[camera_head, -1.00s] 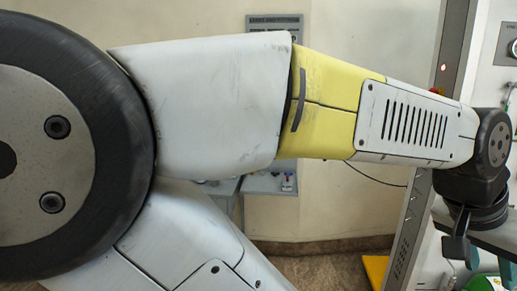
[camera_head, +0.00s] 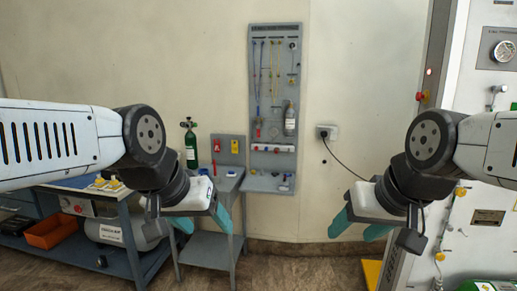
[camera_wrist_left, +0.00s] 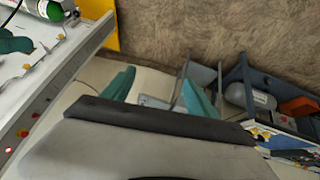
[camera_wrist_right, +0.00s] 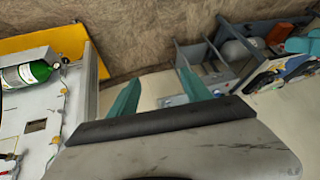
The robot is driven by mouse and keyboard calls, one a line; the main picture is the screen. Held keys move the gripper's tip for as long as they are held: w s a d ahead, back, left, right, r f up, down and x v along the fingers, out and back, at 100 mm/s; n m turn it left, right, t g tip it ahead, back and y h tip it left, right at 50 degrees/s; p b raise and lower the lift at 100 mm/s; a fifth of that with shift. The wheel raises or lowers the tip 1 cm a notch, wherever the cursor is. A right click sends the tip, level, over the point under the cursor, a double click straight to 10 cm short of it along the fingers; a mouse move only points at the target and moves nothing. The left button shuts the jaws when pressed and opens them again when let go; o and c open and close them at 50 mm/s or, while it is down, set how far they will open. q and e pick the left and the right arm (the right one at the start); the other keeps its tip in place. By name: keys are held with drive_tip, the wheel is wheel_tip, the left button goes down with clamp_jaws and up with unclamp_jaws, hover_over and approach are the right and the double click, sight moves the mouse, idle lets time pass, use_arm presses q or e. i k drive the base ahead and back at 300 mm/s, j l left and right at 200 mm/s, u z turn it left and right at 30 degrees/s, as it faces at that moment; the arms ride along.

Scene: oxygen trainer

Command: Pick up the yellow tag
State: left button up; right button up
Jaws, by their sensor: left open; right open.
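Several small yellow pieces (camera_head: 105,184) lie on the workbench at the left in the head view. They are too small to tell which, if any, is the yellow tag. My left gripper (camera_head: 203,222) is open and empty, in the air to the right of the workbench and in front of the small grey table. Its teal fingers also show in the left wrist view (camera_wrist_left: 158,92). My right gripper (camera_head: 357,230) is open and empty, in the air before the bare wall, far from the bench. It shows in the right wrist view (camera_wrist_right: 158,94).
The blue-grey workbench (camera_head: 131,232) has an orange bin (camera_head: 50,232) on its lower shelf. A green cylinder (camera_head: 191,145) stands beside the small grey table (camera_head: 207,250). A grey tool panel (camera_head: 275,100) hangs on the wall. A tall grey cabinet (camera_head: 478,90) stands at the right.

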sight(234, 147)
drive_tip(key=u, duration=0.35)
drive_tip(key=i+u, duration=0.15)
drive_tip(key=u, duration=0.2)
drive_tip(key=l+u, duration=0.1)
drive_tip(key=u, duration=0.25)
drive_tip(key=i+l+u, duration=0.6)
drive_tip(key=i+l, duration=0.15)
drive_tip(key=l, duration=0.3)
drive_tip(key=i+l, duration=0.2)
drive_tip(key=l, duration=0.15)
drive_tip(key=i+l, duration=0.2)
drive_tip(key=l, duration=0.2)
drive_tip(key=i+l, duration=0.25)
drive_tip(key=i+l+u, duration=0.1)
drive_tip(key=l, duration=0.35)
drive_tip(key=i+l, duration=0.5)
drive_tip(key=l, duration=0.3)
